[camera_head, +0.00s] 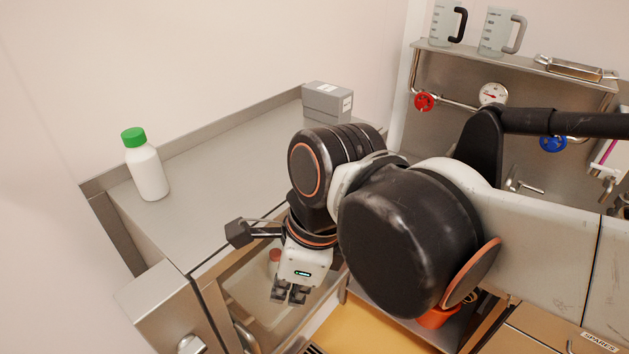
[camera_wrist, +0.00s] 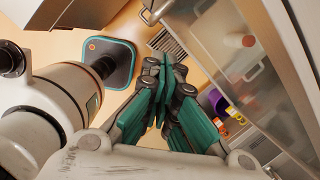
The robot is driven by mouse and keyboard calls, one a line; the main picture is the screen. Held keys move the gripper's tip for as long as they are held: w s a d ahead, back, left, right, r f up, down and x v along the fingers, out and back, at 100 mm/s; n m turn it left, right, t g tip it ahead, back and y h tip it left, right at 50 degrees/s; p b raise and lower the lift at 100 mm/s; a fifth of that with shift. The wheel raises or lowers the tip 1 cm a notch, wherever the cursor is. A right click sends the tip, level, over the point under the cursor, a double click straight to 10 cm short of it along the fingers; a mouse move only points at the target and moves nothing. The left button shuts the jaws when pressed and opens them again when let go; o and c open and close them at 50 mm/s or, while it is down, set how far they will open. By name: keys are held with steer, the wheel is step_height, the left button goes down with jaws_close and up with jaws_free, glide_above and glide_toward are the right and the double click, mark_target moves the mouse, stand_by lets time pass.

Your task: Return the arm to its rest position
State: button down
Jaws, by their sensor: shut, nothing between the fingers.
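My gripper (camera_head: 290,294) hangs from the bent arm in the head view, pointing down at the front of the steel counter. In the wrist view my gripper (camera_wrist: 163,75) shows its green-padded fingers together, with nothing between them. My arm (camera_head: 400,235) is folded across the middle of the head view and hides part of the counter and the wall behind it.
A white bottle with a green cap (camera_head: 147,170) and a grey box (camera_head: 327,102) stand on the steel counter (camera_head: 215,165). Two jugs (camera_head: 497,31) stand on a wall shelf above red (camera_head: 424,102) and blue valve handles. Yellowish floor (camera_head: 375,330) shows below.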

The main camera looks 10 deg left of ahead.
steer(key=w+d+f+n+t+h+b, duration=0.1)
steer(key=w+d+f+n+t+b, duration=0.2)
steer(key=d+f+n+b, duration=0.6)
steer(key=w+d+f+n+t+h+b, duration=0.1)
steer(key=w+d+f+n+t+b, duration=0.2)
steer(key=d+f+n+b, duration=0.6)
steer(key=d+f+b, duration=0.4)
steer(key=d+f, duration=0.2)
steer(key=d, duration=0.3)
steer(key=shift+f+t+h, duration=0.3)
steer(key=shift+t+h, duration=0.1)
steer(key=shift+w, duration=0.1)
